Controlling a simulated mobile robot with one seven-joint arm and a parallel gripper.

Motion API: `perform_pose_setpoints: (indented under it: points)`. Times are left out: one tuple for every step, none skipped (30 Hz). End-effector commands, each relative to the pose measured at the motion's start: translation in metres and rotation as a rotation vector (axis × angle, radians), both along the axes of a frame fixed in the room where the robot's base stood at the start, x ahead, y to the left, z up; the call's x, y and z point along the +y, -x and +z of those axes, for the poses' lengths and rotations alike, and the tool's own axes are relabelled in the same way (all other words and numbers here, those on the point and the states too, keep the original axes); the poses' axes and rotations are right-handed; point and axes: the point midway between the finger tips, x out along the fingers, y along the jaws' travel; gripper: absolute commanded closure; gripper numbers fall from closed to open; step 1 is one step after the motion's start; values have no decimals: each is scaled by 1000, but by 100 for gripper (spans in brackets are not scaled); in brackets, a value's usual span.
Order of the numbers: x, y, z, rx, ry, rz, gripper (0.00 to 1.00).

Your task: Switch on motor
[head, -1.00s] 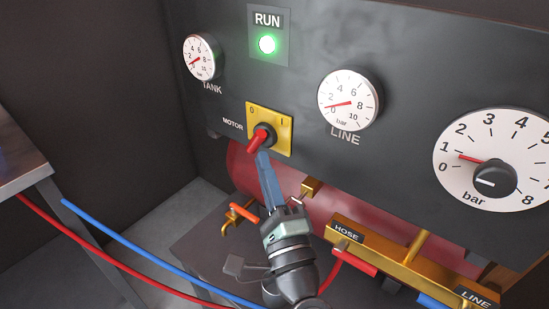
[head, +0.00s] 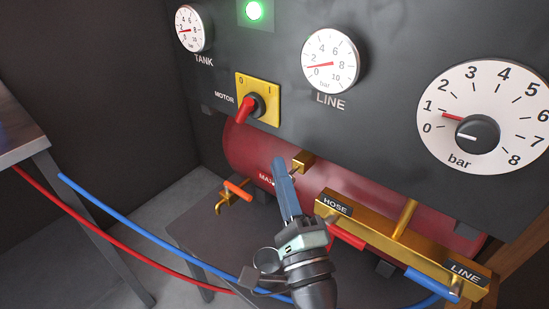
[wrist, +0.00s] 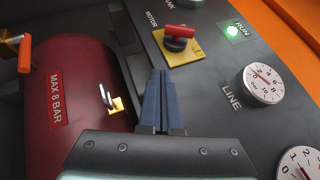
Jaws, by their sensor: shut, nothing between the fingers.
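The motor switch has a red handle (head: 245,109) on a yellow plate (head: 271,111) marked 0 and I, on the dark panel. In the head view its handle slants down and left; I cannot tell which mark it points to. It also shows in the wrist view (wrist: 181,31), ahead of the fingers. The RUN lamp (head: 254,11) glows green, also in the wrist view (wrist: 232,31). My gripper (head: 280,166) is shut and empty, below and right of the switch, apart from it, in front of the red tank (head: 245,150).
TANK gauge (head: 193,28) and LINE gauge (head: 330,61) are on the panel, with a large bar dial (head: 480,118) at right. A brass manifold (head: 400,245) with HOSE and LINE labels is at lower right. An orange-handled valve (head: 237,190) is left of my gripper.

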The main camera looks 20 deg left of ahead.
Motion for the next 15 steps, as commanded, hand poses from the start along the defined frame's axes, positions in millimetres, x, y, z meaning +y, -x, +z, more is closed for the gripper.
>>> perform_pose_setpoints:
  points:
    - [-6,10,-8,4,1,-1,100]
    - [-9,15,-10,3,0,-2,100]
    - [-13,21,-14,3,2,-1,100]
    - [-16,25,-16,3,0,-2,100]
    - [-18,29,-17,3,0,-2,100]
    - [-21,33,-19,1,2,-1,100]
    - [-23,37,-21,2,1,-1,100]
    - [-25,39,-23,2,0,-1,100]
    - [-27,42,-24,1,0,-1,100]
    - [-28,44,-24,1,1,0,100]
    - [-29,46,-25,1,1,0,100]
    - [-30,47,-26,0,1,0,100]
    - [-30,48,-26,-1,1,1,100]
    - [-30,49,-26,-1,1,1,100]
    - [-31,49,-26,-1,1,1,100]
